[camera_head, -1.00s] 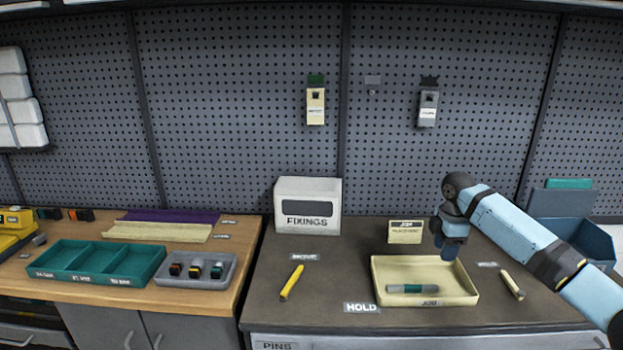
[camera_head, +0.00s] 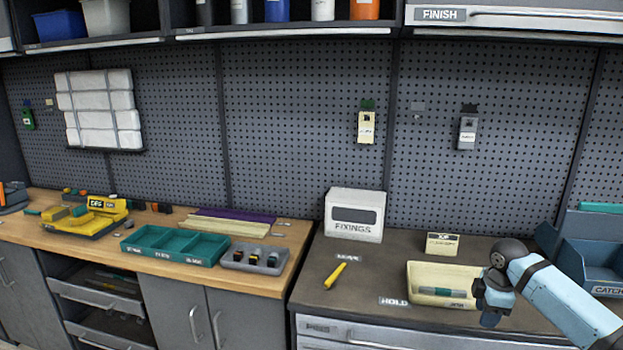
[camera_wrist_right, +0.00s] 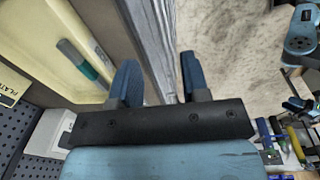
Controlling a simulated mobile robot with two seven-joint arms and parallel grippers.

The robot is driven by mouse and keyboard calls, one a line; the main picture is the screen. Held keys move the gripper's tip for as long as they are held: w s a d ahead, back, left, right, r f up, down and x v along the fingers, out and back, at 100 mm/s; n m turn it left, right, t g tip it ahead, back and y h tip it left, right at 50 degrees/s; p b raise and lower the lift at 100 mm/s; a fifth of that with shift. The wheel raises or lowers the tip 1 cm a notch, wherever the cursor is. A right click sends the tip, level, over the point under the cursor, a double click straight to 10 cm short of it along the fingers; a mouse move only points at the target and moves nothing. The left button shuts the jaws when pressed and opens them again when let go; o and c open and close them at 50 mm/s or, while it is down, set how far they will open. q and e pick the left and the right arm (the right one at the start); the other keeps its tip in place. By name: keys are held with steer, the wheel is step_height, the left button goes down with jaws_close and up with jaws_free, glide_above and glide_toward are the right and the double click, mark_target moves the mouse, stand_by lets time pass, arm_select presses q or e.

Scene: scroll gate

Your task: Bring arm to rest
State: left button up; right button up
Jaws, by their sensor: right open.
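My right arm comes in from the lower right of the head view. Its gripper (camera_head: 490,312) hangs at the front right corner of the cream job tray (camera_head: 436,271), and hides part of that corner. In the right wrist view the gripper's two blue fingers (camera_wrist_right: 158,82) stand apart with nothing between them. A grey-and-teal cylinder (camera_head: 433,290) lies in the tray; it also shows in the right wrist view (camera_wrist_right: 78,60). My left gripper is in neither view.
A blue bin (camera_head: 588,250) is at the right. A teal tray (camera_head: 175,245) sits on the wooden bench. The floor (camera_wrist_right: 230,40) before the counter looks clear.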

steer(key=s+a+f+m+t+y+p, duration=0.3)
steer(key=s+a+f+m+t+p, duration=0.15)
steer(key=s+a+f, duration=1.1)
arm_select(q)
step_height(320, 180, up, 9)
steer(key=p, duration=0.4)
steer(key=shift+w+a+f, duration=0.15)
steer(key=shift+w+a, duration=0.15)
arm_select(e)
steer(key=s+a+r+m+t, duration=0.1)
steer(key=s+a+m+t, duration=0.1)
steer(key=s, duration=0.7)
steer(key=s+a+r+m+t, duration=0.2)
steer(key=s+a+m+t, duration=0.1)
steer(key=s, duration=0.6)
steer(key=shift+s+a+m, duration=0.3)
steer(key=shift+a+m, duration=0.6)
steer(key=shift+m, duration=0.25)
steer(key=shift+r+t, duration=0.1)
steer(key=shift+t, duration=0.15)
